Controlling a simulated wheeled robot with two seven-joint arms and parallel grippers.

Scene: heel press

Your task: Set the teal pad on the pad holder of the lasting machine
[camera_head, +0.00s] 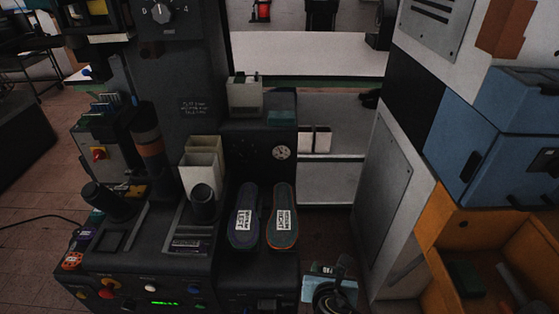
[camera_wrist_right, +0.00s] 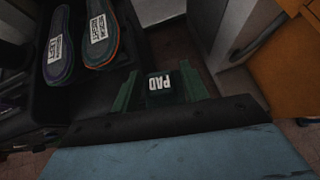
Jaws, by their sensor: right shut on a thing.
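My right gripper (camera_head: 338,270) is low at the bottom of the head view, right of the machine's front. In the right wrist view my right gripper (camera_wrist_right: 162,84) is shut on the pad (camera_wrist_right: 164,90), a small dark block with a white label reading PAD. The pad looks dark in this light, and its sides are partly hidden by the green fingers. The lasting machine (camera_head: 180,106) is the dark machine at the left, with black posts and a control panel. I cannot tell for certain which part is its pad holder. My left gripper is not in view.
Two labelled soles, left (camera_head: 244,217) and right (camera_head: 281,217), lie on a dark stand beside the machine. Pale bins (camera_head: 203,160) stand behind. A blue box (camera_head: 500,135) and an orange crate (camera_head: 460,225) are at the right. Floor shows between stand and grey cabinet.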

